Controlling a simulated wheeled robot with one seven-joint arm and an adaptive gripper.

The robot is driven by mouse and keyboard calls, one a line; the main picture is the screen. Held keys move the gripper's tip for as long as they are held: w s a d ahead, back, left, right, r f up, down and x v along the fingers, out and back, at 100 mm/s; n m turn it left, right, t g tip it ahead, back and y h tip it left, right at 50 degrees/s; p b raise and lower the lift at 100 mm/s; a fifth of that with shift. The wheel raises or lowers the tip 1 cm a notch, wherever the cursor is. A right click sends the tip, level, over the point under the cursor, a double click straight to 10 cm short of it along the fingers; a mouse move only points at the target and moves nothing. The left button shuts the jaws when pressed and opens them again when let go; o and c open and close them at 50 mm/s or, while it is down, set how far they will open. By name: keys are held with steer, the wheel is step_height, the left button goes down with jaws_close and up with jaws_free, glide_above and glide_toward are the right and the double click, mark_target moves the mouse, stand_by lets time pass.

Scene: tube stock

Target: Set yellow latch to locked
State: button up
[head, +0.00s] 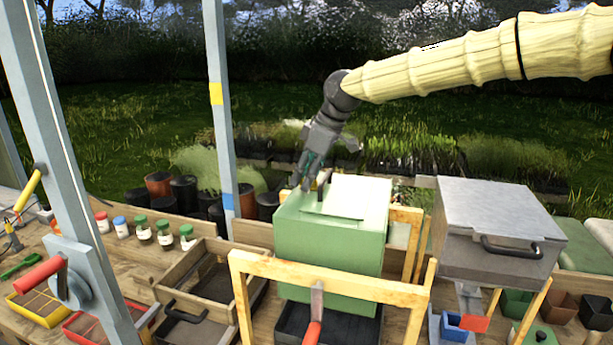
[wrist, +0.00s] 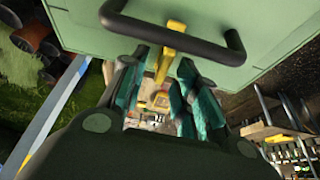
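The yellow latch (wrist: 172,42) shows in the wrist view as a small T-shaped piece by the face of the green box (wrist: 75,18). It lies beyond and between the fingertips of my gripper (wrist: 163,66), under the box's black handle (wrist: 180,38). My gripper is open, with its teal pads apart on either side of the latch's stem; I cannot tell whether they touch it. In the head view my gripper (head: 312,180) is at the far left top edge of the green box (head: 330,245). I cannot make out the latch there.
A wooden frame (head: 325,272) with a red-handled lever (head: 314,325) stands in front of the green box. A grey box (head: 500,215) with a black handle is at right. Wooden trays (head: 205,260) and small jars (head: 165,232) are at left. A grey post (head: 222,120) rises left of my gripper.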

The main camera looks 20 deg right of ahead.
steer(key=shift+r, duration=0.1)
steer(key=v, duration=1.2)
steer(key=shift+d, duration=0.1)
